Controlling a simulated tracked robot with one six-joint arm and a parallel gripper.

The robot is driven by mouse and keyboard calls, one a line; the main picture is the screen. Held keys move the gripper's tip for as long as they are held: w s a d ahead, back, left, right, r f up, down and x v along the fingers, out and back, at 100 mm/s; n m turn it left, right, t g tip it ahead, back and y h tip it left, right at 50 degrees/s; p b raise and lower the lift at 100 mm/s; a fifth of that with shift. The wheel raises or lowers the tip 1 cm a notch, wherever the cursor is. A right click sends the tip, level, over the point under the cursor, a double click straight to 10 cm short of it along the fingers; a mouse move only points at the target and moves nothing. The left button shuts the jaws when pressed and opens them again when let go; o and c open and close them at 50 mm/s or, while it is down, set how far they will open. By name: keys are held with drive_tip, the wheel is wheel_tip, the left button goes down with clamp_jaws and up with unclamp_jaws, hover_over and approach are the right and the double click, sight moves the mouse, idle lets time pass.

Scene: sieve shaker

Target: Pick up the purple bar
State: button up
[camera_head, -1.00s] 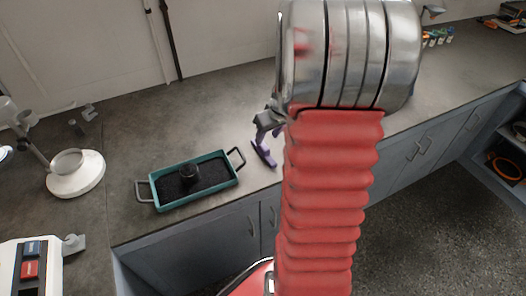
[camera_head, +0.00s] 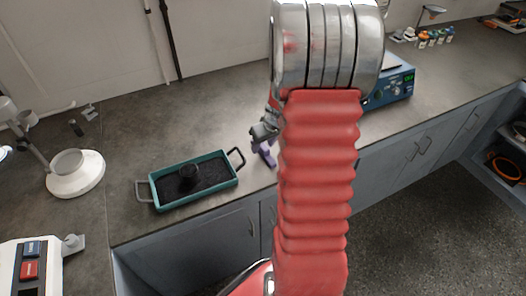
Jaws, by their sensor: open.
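The purple bar (camera_head: 266,157) lies on the grey counter, right of the teal tray. Only part of it shows; my gripper and red arm cover the rest. My gripper (camera_head: 259,138) shows in part at the left edge of my arm, at the bar's upper end in the picture. It is open. I cannot tell from this view whether its fingers are around the bar, above it or touching it.
A teal tray (camera_head: 152,191) with dark granules and a black cylinder stands left of the bar. A white round-based stand (camera_head: 88,182) is at the left. A blue device (camera_head: 393,86) and several small bottles (camera_head: 423,41) stand to the right. The counter's front edge is close to the bar.

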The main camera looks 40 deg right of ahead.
drive_tip(key=shift+x, duration=0.8)
drive_tip(key=shift+c, duration=0.2)
clamp_jaws()
